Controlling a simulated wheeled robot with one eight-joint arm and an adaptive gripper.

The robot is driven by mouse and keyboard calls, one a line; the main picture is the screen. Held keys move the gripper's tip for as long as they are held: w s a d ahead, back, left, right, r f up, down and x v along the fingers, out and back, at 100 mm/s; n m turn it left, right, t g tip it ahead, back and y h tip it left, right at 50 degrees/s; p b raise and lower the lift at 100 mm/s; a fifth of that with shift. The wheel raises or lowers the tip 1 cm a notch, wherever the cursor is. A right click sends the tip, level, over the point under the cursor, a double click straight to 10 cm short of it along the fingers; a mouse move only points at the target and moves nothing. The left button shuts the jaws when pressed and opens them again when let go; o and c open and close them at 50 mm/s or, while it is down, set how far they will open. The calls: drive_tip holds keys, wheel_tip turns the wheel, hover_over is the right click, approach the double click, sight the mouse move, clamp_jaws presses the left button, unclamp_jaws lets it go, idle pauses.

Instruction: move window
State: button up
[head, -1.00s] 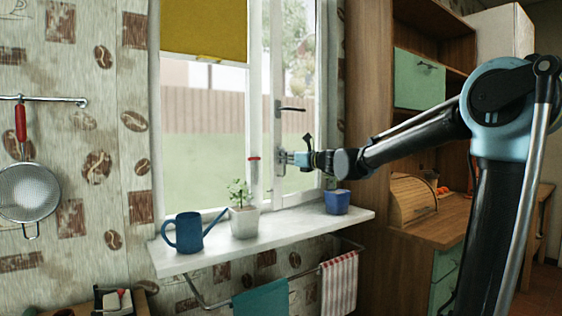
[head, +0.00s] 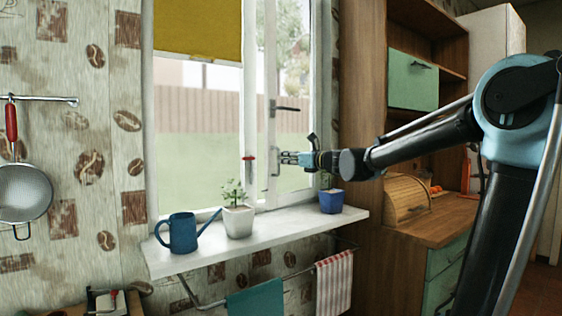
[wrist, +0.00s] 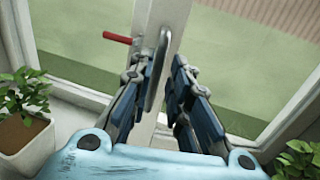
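The window (head: 195,110) has white frames, and its right sash (head: 270,60) appears to stand ajar. A dark lever handle (head: 286,108) sits on that sash, with a grey pull handle (head: 275,160) below it. My gripper (head: 284,158) is beside the pull handle, just to its right in the head view. In the wrist view, my gripper (wrist: 160,62) has its two blue fingers apart, with the grey pull handle (wrist: 157,68) showing between their tips. I cannot tell whether a finger touches it. A red lever (wrist: 118,38) is left of it.
The white sill (head: 285,227) holds a blue watering can (head: 180,234), a white-potted plant (head: 238,220) and a blue-potted plant (head: 331,201), close below my gripper. A towel rail (head: 205,303) with cloths hangs below. A wooden cabinet (head: 362,150) stands right.

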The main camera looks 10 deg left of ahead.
drive_tip(key=v, duration=0.7)
drive_tip(key=shift+d, duration=0.3)
drive_tip(key=shift+s+f, duration=0.15)
drive_tip(key=s+d+f+n+g+h, duration=0.2)
drive_tip(key=s+d+f+n+h, duration=0.3)
drive_tip(key=s+d+f+n, duration=0.3)
drive_tip(key=s+d+f+n+g+h, duration=0.2)
drive_tip(key=s+d+f+n+h, duration=0.3)
drive_tip(key=d+f, duration=1.1)
drive_tip(key=s+d+f+n+g+h, duration=0.2)
drive_tip(key=s+d+f+n+h, duration=0.3)
drive_tip(key=s+d+f+n, duration=0.5)
drive_tip(key=s+d+f, duration=0.3)
drive_tip(key=s+f, duration=0.3)
drive_tip(key=f, duration=0.1)
drive_tip(key=shift+n+h, duration=0.4)
drive_tip(key=shift+w, duration=0.1)
